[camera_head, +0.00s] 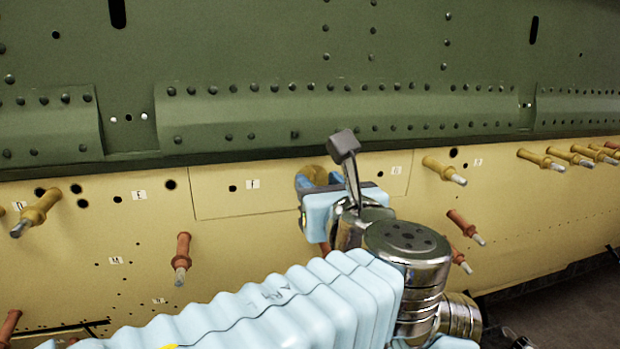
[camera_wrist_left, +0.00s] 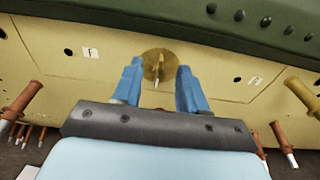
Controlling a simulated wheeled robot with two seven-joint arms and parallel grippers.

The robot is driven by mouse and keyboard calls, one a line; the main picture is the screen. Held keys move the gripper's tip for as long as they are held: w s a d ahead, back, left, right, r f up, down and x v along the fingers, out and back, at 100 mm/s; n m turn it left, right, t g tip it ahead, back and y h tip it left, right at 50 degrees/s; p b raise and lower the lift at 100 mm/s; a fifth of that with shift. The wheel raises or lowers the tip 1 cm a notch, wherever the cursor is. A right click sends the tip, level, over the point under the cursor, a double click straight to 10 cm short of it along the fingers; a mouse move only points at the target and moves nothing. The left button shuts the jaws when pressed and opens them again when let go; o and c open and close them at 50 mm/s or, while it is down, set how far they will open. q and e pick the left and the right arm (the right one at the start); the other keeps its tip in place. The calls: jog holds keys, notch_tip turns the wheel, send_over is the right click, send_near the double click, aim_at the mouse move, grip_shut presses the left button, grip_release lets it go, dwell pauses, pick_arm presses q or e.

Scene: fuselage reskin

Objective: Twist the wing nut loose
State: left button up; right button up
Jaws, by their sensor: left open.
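The wing nut (camera_wrist_left: 158,68) is a brass-coloured round piece with an upright wing, on the cream panel of the fuselage. In the left wrist view it sits between the two blue fingers of my left gripper (camera_wrist_left: 160,84), which is open, with a gap on each side. In the head view, my left gripper (camera_head: 312,182) is at the panel, and its wrist hides most of the wing nut (camera_head: 317,174). Whether the fingers reach around the wing cannot be told. My right gripper is in neither view.
Brass pins (camera_head: 36,212) and copper-coloured pins (camera_head: 182,258) stick out of the cream panel (camera_head: 235,235) on both sides of my left arm. A green riveted skin (camera_head: 260,110) overhangs above. Open floor (camera_head: 570,305) shows at lower right.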

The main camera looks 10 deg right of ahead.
pick_arm(q)
jog(key=shift+w, duration=0.75)
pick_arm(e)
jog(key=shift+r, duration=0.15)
pick_arm(q)
grip_shut()
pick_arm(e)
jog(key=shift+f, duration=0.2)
